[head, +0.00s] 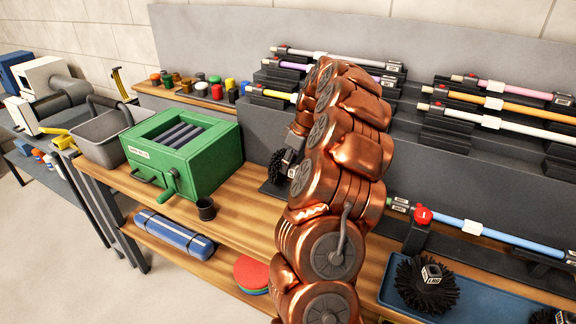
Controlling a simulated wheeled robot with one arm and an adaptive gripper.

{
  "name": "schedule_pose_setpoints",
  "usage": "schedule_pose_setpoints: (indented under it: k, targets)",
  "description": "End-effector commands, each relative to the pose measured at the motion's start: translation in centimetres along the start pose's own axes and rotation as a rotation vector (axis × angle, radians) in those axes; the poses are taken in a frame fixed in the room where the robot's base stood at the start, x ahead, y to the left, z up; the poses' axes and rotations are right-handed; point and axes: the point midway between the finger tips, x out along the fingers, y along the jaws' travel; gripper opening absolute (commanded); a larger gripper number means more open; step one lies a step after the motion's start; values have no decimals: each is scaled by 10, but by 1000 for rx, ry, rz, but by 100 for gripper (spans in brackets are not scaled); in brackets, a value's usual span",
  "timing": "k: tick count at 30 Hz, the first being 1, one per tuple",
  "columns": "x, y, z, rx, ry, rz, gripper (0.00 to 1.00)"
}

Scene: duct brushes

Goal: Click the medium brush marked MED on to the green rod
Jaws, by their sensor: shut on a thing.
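My gripper (292,158) is mostly hidden behind my copper arm, with a dark part of it showing at the arm's left edge. It is shut on a black bristled brush (278,167), held just above the bench's back part. The brush's label cannot be read here, so I cannot tell its size mark. No rod with a green shaft shows clearly. My arm hides the space left of that end.
A blue tray (470,308) at the front right holds a black brush (427,284) with a white label. Several rods lie on stepped black racks (447,129) behind. A green box (183,152) and black cup (206,208) stand on the wooden bench left of my arm.

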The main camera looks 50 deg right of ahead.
Motion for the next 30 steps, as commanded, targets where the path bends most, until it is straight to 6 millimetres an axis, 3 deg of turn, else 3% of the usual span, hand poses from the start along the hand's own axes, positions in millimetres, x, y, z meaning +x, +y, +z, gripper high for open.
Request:
schedule_pose_setpoints:
  k: [30]
  targets:
    - [-3,0,12,1,0,-2,0]
